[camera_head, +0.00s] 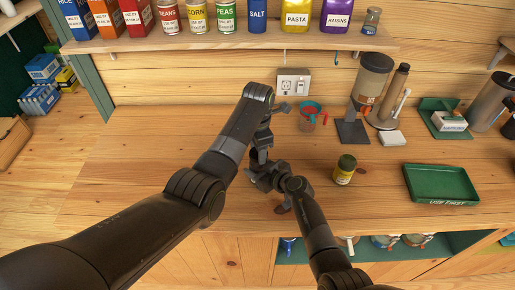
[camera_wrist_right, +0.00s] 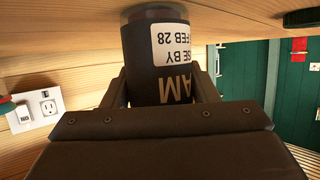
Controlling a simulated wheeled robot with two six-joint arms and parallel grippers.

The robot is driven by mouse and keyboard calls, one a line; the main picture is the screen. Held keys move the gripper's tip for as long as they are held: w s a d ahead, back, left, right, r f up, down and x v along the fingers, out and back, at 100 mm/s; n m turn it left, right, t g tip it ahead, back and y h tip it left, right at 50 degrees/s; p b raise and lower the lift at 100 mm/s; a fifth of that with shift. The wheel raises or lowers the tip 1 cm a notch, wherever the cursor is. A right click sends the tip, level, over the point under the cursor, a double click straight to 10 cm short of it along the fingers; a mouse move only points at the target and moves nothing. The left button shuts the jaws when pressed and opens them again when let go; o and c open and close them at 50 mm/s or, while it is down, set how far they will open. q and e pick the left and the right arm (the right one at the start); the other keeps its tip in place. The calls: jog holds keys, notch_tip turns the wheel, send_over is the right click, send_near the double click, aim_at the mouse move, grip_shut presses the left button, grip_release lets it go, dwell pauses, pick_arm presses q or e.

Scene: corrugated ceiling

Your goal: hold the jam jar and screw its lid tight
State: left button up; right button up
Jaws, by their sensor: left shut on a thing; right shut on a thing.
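The jam jar (camera_wrist_right: 160,60) has a dark body with "AM" lettering and a white "use by Feb 28" sticker. In the right wrist view it appears upside down, between the fingers of my right gripper (camera_wrist_right: 162,88), which is shut on its body. Its clear glass end is close to the wooden counter.
A small yellow-labelled jar (camera_head: 344,169) stands right of my grippers. A green "use first" tray (camera_head: 440,199) lies farther right. A shelf (camera_head: 230,43) of groceries overhangs the back. The counter's left side is clear.

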pick_arm(q)
jog(key=shift+s+a+f, duration=0.1)
jog(key=shift+a+f, duration=0.1)
jog(key=shift+f, duration=0.5)
dwell(0.3)
jog(key=shift+r, duration=0.1)
jog(key=shift+d+r, duration=0.15)
jog(key=shift+r, duration=0.05)
jog(key=shift+s+d+r, duration=0.15)
jog(key=shift+r, duration=0.2)
dwell(0.9)
